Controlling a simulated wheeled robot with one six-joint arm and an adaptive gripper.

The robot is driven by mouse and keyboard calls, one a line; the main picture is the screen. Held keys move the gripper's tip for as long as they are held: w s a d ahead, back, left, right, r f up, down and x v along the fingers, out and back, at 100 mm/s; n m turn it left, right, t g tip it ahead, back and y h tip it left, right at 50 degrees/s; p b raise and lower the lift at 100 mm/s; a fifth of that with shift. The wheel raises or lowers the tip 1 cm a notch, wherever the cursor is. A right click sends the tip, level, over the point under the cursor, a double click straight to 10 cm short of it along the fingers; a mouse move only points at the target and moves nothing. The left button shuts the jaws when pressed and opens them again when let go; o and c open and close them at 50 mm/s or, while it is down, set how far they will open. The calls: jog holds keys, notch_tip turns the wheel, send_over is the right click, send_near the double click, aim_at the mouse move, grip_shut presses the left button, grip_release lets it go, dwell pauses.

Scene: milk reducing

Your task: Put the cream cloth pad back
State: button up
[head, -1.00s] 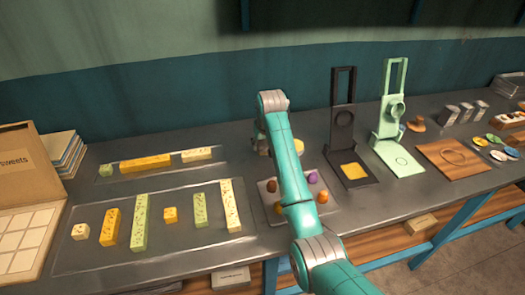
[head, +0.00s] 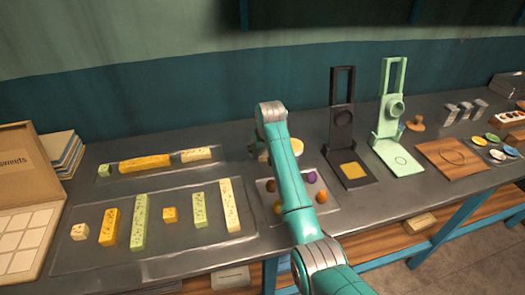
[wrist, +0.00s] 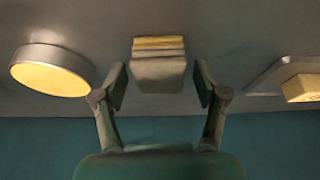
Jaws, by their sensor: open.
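In the wrist view a small block-like folded pad (wrist: 159,72), pale grey-cream with yellow-cream layers along its top edge, lies between the fingers of my gripper (wrist: 160,88). It looks like the cream cloth pad. My gripper is open, with one finger on each side of it and a visible gap at both sides. In the head view my arm hides the gripper.
A round metal dish with cream contents (wrist: 52,70) is left in the wrist view. A tray edge with a yellow block (wrist: 303,88) is right. In the head view, trays of sweet bars (head: 150,262) lie left; a dark press (head: 343,118) and a green press (head: 389,128) stand right.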

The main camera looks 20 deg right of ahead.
jog(key=v, duration=1.2)
jog(key=shift+r, duration=0.1)
